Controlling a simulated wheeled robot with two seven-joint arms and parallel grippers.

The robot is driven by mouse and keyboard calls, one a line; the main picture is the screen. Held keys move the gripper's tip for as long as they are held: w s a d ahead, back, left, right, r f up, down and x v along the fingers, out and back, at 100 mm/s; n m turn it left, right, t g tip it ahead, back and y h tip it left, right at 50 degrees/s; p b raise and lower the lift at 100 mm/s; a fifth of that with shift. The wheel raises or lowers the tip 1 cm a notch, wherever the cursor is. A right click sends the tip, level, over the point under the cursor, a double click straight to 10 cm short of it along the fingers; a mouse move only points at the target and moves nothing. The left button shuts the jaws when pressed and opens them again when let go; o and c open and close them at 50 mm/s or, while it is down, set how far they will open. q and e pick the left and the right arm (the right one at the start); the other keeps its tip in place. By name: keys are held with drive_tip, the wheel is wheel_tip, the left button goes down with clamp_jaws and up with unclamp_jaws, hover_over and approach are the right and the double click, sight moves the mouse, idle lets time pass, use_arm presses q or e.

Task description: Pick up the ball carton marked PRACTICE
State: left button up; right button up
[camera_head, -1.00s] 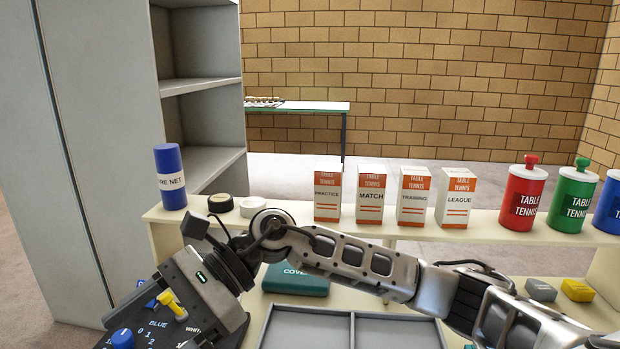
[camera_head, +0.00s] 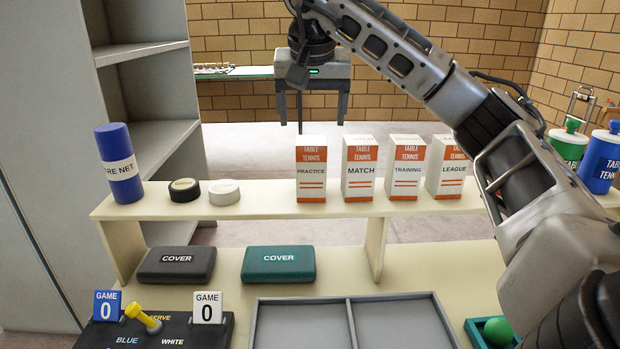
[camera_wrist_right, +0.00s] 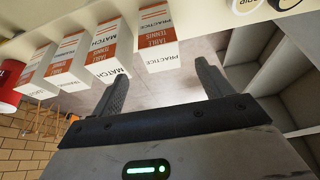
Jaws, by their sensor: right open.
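The PRACTICE carton (camera_head: 311,172), white with an orange TABLE TENNIS band, stands upright on the raised shelf (camera_head: 260,208), leftmost of a row of cartons. It also shows in the right wrist view (camera_wrist_right: 157,55), ahead of the gap between the fingers. My right gripper (camera_head: 320,122) is open and empty, fingers pointing down, appearing just above the carton in the head view. It also shows in the right wrist view (camera_wrist_right: 161,75); no contact with the carton is visible. My left gripper is not in view.
The MATCH carton (camera_head: 359,170) stands close to the right, then TRAINING (camera_head: 406,170) and LEAGUE (camera_head: 447,168). Tape rolls (camera_head: 224,192) and a blue net tube (camera_head: 119,165) stand left. My right arm hides part of the right side. A grey tray (camera_head: 350,298) lies below.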

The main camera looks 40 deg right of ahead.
sight(311, 140)
drive_tip(key=x, duration=0.9)
drive_tip(key=shift+w+f, duration=0.15)
drive_tip(key=shift+f, duration=0.1)
drive_tip(key=c, duration=1.1)
